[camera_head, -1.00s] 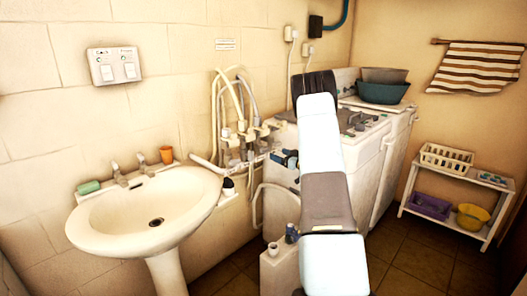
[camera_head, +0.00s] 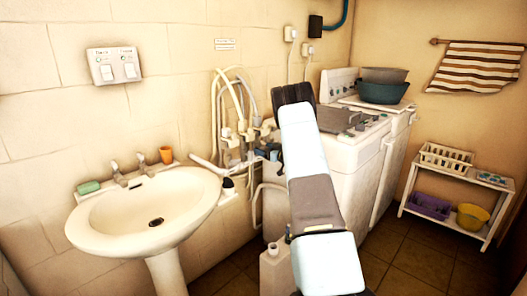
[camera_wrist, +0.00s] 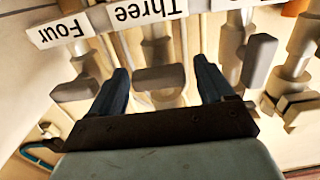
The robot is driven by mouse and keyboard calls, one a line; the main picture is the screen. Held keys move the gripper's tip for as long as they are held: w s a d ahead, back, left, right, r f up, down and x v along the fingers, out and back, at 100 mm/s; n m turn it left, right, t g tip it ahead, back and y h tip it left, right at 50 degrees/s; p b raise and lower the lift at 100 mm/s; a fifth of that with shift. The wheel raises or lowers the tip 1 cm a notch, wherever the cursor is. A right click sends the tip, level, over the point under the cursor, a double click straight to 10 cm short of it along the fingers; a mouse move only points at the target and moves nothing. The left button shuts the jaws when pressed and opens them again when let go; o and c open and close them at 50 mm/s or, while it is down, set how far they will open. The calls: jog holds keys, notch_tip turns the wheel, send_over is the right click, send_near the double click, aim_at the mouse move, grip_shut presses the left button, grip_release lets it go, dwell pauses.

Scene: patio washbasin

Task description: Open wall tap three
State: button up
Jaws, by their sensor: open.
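Wall tap three (camera_wrist: 158,78) has a grey lever and sits under the upside-down label "Three" (camera_wrist: 148,11) in the wrist view. My gripper (camera_wrist: 161,64) is open, its two dark blue fingers on either side of that lever. I cannot tell whether they touch it. Tap four (camera_wrist: 73,89), by the label "Four" (camera_wrist: 60,28), lies just outside the left finger. Another grey tap lever (camera_wrist: 260,62) lies right of the right finger. In the head view the tap row (camera_head: 240,135) is small, with hoses; its right end and my gripper are mostly hidden by my arm.
A white washbasin (camera_head: 190,190) stands left of the taps, with an orange cup (camera_head: 166,155) and green soap (camera_head: 89,187). A white washing machine (camera_head: 352,165) stands right of my arm. A white jug (camera_head: 272,270) is on the floor. Neighbouring taps leave little side room.

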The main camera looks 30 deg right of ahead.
jog(key=shift+c, duration=0.4)
jog(key=c, duration=0.9)
jog(key=shift+o, duration=0.3)
jog(key=shift+a, duration=0.4)
jog(key=shift+d+f, duration=0.1)
jog(key=shift+d, duration=0.05)
jog(key=shift+c, duration=0.2)
jog(key=n, duration=0.9)
jog(key=shift+a+f+n, duration=0.15)
jog(key=shift+a+n, duration=0.05)
jog(key=shift+n, duration=0.1)
jog(key=n, duration=0.4)
jog(key=shift+s+f+n, duration=0.15)
jog(key=shift+n, duration=0.15)
jog(key=shift+f+n, duration=0.15)
jog(key=shift+n, duration=1.65)
